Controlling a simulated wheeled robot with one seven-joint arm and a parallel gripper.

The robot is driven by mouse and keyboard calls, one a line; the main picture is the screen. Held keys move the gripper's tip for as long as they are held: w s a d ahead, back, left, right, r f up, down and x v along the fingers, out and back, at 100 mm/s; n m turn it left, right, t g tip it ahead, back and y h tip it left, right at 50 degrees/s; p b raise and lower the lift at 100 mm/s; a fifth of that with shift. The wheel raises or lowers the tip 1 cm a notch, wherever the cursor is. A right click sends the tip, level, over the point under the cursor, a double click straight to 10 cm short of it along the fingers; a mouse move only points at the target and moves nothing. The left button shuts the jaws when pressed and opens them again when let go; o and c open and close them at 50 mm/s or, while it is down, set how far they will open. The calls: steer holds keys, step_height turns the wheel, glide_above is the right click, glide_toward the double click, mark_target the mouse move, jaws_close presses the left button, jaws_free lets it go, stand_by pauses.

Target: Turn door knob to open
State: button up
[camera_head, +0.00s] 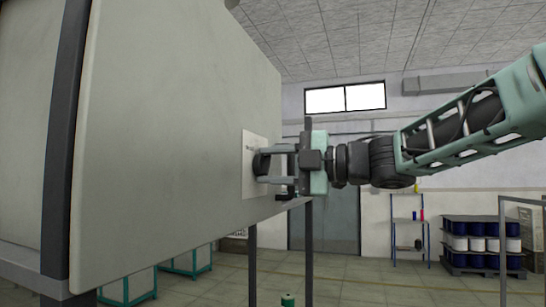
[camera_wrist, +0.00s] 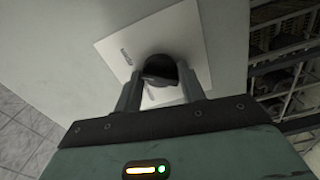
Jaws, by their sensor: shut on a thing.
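The black door knob (camera_head: 261,162) sits on a pale square plate (camera_head: 248,190) fixed to the grey door panel (camera_head: 170,130). In the wrist view the knob (camera_wrist: 160,72) lies between my two fingers, in front of the white plate (camera_wrist: 115,48). My gripper (camera_head: 264,166) reaches in from the right and is shut on the knob. In the wrist view my gripper (camera_wrist: 158,92) covers the lower part of the knob and plate. The door panel (camera_wrist: 60,50) fills the upper left there. I cannot tell how far the knob is turned.
A dark rack (camera_wrist: 285,60) stands at the right in the wrist view. In the head view, a pallet of blue and white drums (camera_head: 482,240) and a small shelf (camera_head: 407,225) stand far right. Teal-framed boxes (camera_head: 130,287) stand below the panel. Open floor lies between.

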steer(key=shift+m+p, duration=0.55)
steer(key=shift+m, duration=0.45)
steer(key=o, duration=1)
steer(key=shift+c, duration=0.2)
steer(key=b+v, duration=0.7)
steer(key=v, duration=1)
steer(key=shift+d, duration=0.25)
